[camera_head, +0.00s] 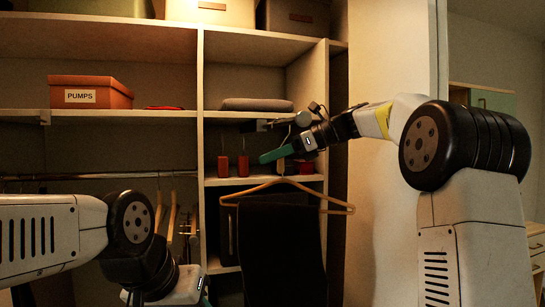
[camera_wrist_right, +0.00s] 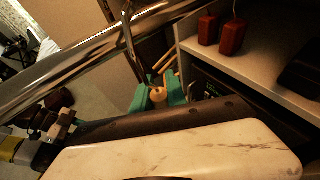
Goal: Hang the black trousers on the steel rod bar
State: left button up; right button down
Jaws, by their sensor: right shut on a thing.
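The black trousers (camera_head: 280,250) hang from a wooden hanger (camera_head: 330,207) in front of the right shelf column. My right gripper (camera_head: 277,154), with green fingers, is shut on the hanger near its hook, above the trousers. In the right wrist view the green fingers (camera_wrist_right: 158,96) close around the hanger's neck, and the hook rises above them. The steel rod bar (camera_head: 100,177) runs across the left closet bay. A shiny metal bar (camera_wrist_right: 75,68) crosses the upper left of the wrist view. My left arm is at lower left; its fingers are not clear.
Several empty hangers (camera_head: 172,215) hang on the rod in the left bay. A "PUMPS" box (camera_head: 110,93) and folded cloth (camera_head: 257,104) lie on the shelf above. Two red-brown blocks (camera_head: 223,167) stand on the middle shelf behind my right gripper. A vertical divider separates the bays.

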jog(key=c, duration=1.3)
grip_release()
jog(key=shift+o, duration=0.2)
jog(key=v, duration=0.7)
jog(key=shift+s+d+r, duration=0.1)
jog(key=shift+d+r, duration=0.1)
jog(key=shift+d, duration=0.1)
jog(key=s+d+f+n+t+h, duration=0.1)
jog(key=s+d+f+n+h, duration=0.2)
jog(key=s+f+n, duration=0.4)
jog(key=s+d+f+n+t+h, duration=0.1)
jog(key=s+d+f+n+h, duration=0.2)
jog(key=s+f+n, duration=0.4)
jog(key=s+d+f+n+t+h, duration=0.1)
jog(key=s+d+f+n+h, duration=0.2)
jog(key=s+f, duration=1)
jog(key=f+n+h, duration=0.1)
jog(key=n+h, duration=0.1)
jog(key=n, duration=0.2)
jog(key=shift+s+d, duration=0.15)
jog(key=shift+s, duration=0.05)
